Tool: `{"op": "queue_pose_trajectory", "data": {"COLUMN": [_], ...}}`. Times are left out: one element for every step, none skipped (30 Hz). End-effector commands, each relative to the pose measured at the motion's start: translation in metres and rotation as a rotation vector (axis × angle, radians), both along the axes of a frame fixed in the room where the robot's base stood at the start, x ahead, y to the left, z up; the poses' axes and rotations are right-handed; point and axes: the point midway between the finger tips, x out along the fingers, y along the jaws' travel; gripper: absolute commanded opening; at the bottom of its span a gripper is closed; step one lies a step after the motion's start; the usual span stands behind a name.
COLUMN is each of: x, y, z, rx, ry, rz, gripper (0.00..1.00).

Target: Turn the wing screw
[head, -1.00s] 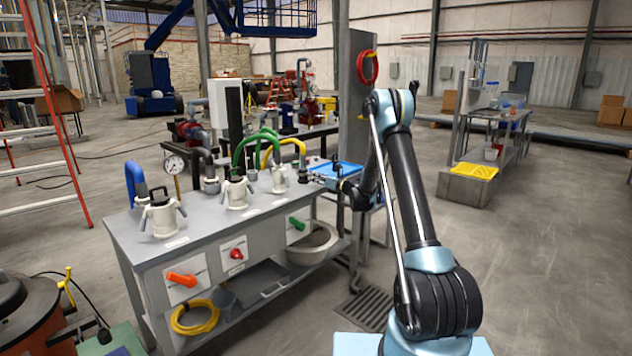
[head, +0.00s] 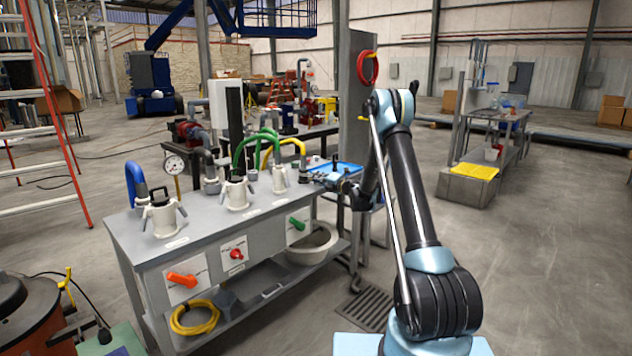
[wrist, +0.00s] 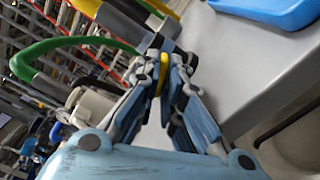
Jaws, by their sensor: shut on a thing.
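My gripper (head: 307,176) is at the right side of the rightmost white filter housing (head: 279,181) on the grey bench. In the wrist view my gripper (wrist: 167,62) has its fingers drawn together beside that housing (wrist: 95,103). It is shut on the wing screw, which the fingers mostly hide; a small yellow patch (wrist: 163,78) shows between them. I cannot tell the screw's angle. The housing stands upright with a yellow hose (head: 284,145) at its top.
Two more white housings, the middle one (head: 237,194) and the left one (head: 163,216), stand along the bench (head: 208,232). A pressure gauge (head: 174,165) rises behind them. A blue tray (head: 343,168) lies just beyond my gripper. Green hoses (wrist: 60,44) arch close by.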

Motion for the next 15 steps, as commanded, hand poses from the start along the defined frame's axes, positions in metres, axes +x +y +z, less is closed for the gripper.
{"op": "queue_pose_trajectory", "data": {"x": [0.0038, 0.0038, 0.0038, 0.0038, 0.0038, 0.0038, 0.0037, 0.0037, 0.0037, 0.0037, 0.0037, 0.0036, 0.0037, 0.0035, 0.0035], "y": [-0.0048, -0.0048, -0.0048, -0.0049, -0.0049, -0.0049, -0.0051, -0.0051, -0.0051, -0.0052, -0.0052, -0.0052, -0.0053, -0.0053, -0.0053], "z": [-0.0007, -0.0007, -0.0007, -0.0008, -0.0008, -0.0008, -0.0009, -0.0009, -0.0009, -0.001, -0.001, -0.001, -0.0011, -0.0011, -0.0011], "rx": [0.014, 0.022, 0.034, 0.041, 0.048, 0.056, 0.062, 0.066, 0.072, 0.075, 0.077, 0.081, 0.082, 0.084, 0.085], "ry": [0.019, 0.03, 0.045, 0.053, 0.063, 0.073, 0.08, 0.086, 0.094, 0.097, 0.101, 0.105, 0.107, 0.109, 0.111], "rz": [-0.011, -0.011, -0.011, -0.011, -0.011, -0.011, -0.011, -0.011, -0.011, -0.011, -0.011, -0.011, -0.011, -0.011, -0.011], "gripper": [0.0, 0.0, 0.0, 0.0, 0.0, 0.0, 0.0, 0.0, 0.0, 0.0, 0.0, 0.0, 0.0, 0.0, 0.0]}}
